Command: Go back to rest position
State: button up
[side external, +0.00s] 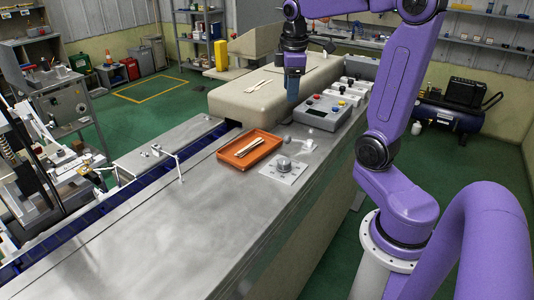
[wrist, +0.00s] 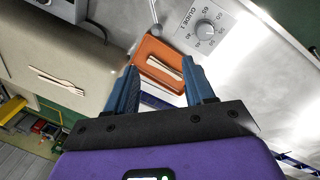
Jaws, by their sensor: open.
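My gripper (side external: 293,86) hangs above the worktop between the beige wrapper housing and the control box in the side view. In the wrist view the two blue fingers of my gripper (wrist: 161,88) are spread apart with nothing between them. Several wooden sticks (side external: 250,148) lie in the orange tray (side external: 233,160) on the steel worktop. The tray (wrist: 150,48) and its sticks (wrist: 164,68) also show beyond the fingers in the wrist view.
A dial plate (side external: 283,168) sits right of the tray on the steel worktop (side external: 150,230). The grey control box (side external: 326,112) with coloured buttons stands behind it. The beige housing (side external: 240,105) rises behind the tray. A thin metal arm (side external: 172,160) stands at the left edge.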

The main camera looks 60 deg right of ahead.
jog(key=s+a+f+n+y, duration=0.1)
jog(key=s+a+f, duration=0.2)
jog(key=a, duration=0.5)
jog(key=s+a+f+n, duration=0.2)
jog(key=s+a, duration=0.1)
jog(key=a, duration=0.5)
jog(key=s+a+f+n, duration=0.1)
jog(key=s+a+f, duration=0.1)
jog(key=s, duration=0.5)
jog(key=s+a+f+n, duration=0.1)
jog(key=s+a+f, duration=0.2)
jog(key=s, duration=0.4)
jog(key=shift+a+f+g+y, duration=0.2)
jog(key=shift+a+g+y, duration=0.1)
jog(key=shift+g+y, duration=0.1)
